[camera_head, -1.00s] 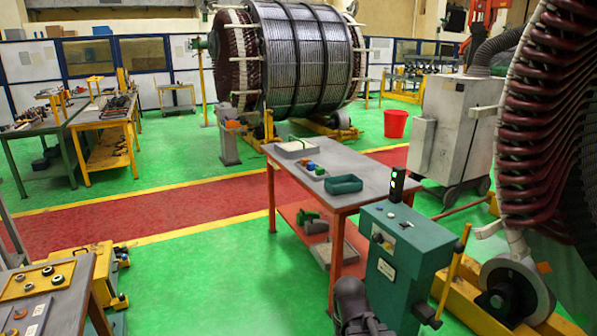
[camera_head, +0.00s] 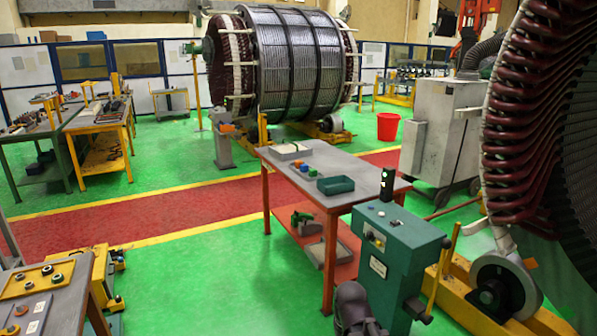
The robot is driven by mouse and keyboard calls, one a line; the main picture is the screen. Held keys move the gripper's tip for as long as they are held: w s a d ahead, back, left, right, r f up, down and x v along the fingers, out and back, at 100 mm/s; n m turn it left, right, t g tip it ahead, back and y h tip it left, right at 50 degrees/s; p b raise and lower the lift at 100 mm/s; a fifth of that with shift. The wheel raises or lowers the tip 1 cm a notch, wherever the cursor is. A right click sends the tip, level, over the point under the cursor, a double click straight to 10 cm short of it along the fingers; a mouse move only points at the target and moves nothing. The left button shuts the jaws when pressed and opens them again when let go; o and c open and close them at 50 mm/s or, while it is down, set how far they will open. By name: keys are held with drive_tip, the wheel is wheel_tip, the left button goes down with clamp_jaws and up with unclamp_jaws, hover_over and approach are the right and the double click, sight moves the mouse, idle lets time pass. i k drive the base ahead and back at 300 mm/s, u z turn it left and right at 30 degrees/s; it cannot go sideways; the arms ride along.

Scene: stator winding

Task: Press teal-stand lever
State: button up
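The teal stand (camera_head: 393,256) is a boxy pedestal at the lower right of the head view. Buttons show on its sloped top and a small pale label on its front. A slanted yellow bar (camera_head: 441,272) rises along its right side, with dark knob-like parts near it; I cannot tell whether this is the lever or how it is attached. A dark rounded part of my arm shows at the bottom edge, just left of the stand's foot. My gripper's fingertips are not visible.
A grey-topped table with red legs (camera_head: 330,202) stands directly behind and left of the stand, bearing a green tray (camera_head: 335,185). A black signal light (camera_head: 387,184) stands behind the stand's top. A large wound ring on a yellow base (camera_head: 460,300) is close on the right. Green floor (camera_head: 210,280) is open to the left.

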sight(427, 317)
drive_tip(key=z, duration=0.1)
drive_tip(key=i, duration=0.95)
drive_tip(key=u, duration=0.05)
